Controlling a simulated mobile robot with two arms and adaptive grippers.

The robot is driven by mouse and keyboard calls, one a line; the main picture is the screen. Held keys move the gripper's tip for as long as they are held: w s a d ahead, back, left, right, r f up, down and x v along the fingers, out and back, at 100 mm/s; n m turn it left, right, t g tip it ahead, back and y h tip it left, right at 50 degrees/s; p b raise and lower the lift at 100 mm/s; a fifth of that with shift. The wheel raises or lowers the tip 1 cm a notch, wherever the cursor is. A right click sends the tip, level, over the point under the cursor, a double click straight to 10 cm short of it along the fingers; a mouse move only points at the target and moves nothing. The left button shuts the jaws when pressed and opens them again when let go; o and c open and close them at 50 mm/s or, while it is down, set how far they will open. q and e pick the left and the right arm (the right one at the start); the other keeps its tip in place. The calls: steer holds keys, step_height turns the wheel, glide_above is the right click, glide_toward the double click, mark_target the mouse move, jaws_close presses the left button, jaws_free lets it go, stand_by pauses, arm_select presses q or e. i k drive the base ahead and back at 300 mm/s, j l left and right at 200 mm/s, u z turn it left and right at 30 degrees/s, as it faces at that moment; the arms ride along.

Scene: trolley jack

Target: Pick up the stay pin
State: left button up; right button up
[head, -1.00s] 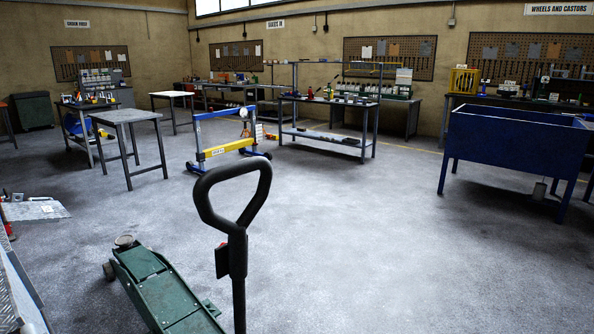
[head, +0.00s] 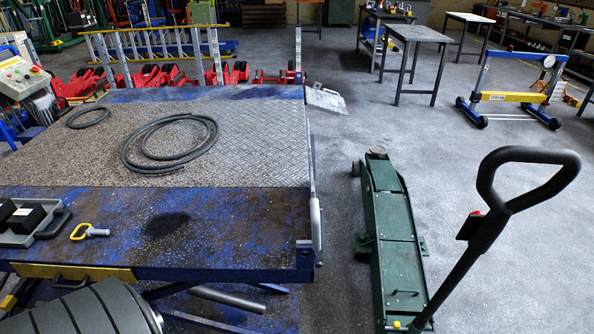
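A small pin with a yellow ring handle and a pale metal shank (head: 96,232), which looks like the stay pin, lies on the near left part of a worn blue lift table (head: 235,232). It lies just right of a grey tray (head: 22,238) holding black blocks. Neither of my grippers is in view. The green trolley jack (head: 392,215) stands on the floor right of the table, its black loop handle (head: 540,155) leaning up to the right.
Black hose coils (head: 172,158) lie on the table's tread plate. Red jacks (head: 190,82) and a yellow rail stand behind it. A grey table (head: 415,34) and a blue wheeled frame (head: 508,97) stand at the back right. The floor around the trolley jack is mostly clear.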

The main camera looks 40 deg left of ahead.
mark_target(90, 231)
steer(key=u, duration=2.75)
steer(key=i+j, duration=0.25)
steer(key=j+z, duration=0.05)
